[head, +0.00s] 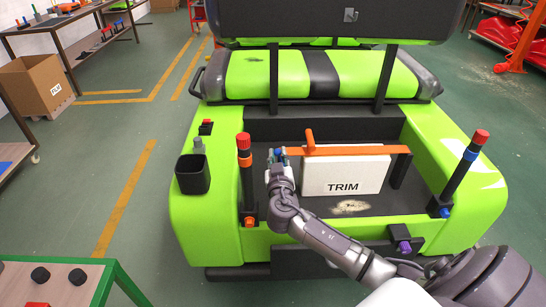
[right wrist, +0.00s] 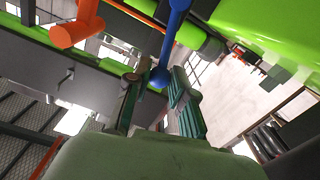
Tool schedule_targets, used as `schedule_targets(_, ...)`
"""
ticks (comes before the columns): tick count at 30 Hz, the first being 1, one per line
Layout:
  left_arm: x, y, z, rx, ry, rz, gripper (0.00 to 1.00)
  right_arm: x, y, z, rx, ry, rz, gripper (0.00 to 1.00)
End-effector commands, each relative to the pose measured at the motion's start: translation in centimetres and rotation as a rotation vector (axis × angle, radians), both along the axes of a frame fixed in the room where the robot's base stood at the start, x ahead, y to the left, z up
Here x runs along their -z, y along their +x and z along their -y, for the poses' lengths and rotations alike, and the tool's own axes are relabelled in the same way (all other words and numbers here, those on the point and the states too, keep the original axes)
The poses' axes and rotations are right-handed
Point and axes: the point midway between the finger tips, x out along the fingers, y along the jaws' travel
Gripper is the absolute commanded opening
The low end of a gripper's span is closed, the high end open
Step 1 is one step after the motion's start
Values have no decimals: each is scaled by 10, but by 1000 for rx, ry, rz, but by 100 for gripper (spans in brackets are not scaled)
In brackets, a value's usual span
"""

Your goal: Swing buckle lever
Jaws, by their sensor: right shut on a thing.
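A white box marked TRIM (head: 345,175) stands in the rear bed of the green cart (head: 200,225). An orange strap (head: 360,150) runs along its top, with an upright orange lever (head: 309,140) near its left end. The orange lever also shows in the right wrist view (right wrist: 82,28), apart from the fingers. My right gripper (head: 279,156) is at the left end of the strap. In the right wrist view, its fingers (right wrist: 158,88) are shut on a blue lever (right wrist: 174,30) near its ball end. My left gripper is not in view.
Two dark posts with red tops, one on the left (head: 244,165) and one on the right (head: 468,165), flank the bed. A black cup (head: 193,174) stands on the left fender. The green seat (head: 255,75) is behind. A green-edged table (head: 60,285) is at the lower left.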

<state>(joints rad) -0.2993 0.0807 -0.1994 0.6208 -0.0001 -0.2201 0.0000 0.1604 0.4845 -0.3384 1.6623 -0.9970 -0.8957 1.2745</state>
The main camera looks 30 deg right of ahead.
Motion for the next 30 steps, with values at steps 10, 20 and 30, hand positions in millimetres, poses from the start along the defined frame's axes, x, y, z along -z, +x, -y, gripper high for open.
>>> schedule_targets(10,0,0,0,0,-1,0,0,-1,-1,3,2,-1,0,3)
schedule_targets(20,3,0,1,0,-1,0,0,-1,-10,16,3,-3,0,4)
schedule_targets(30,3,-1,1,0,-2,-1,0,-2,-13,21,2,-2,1,3)
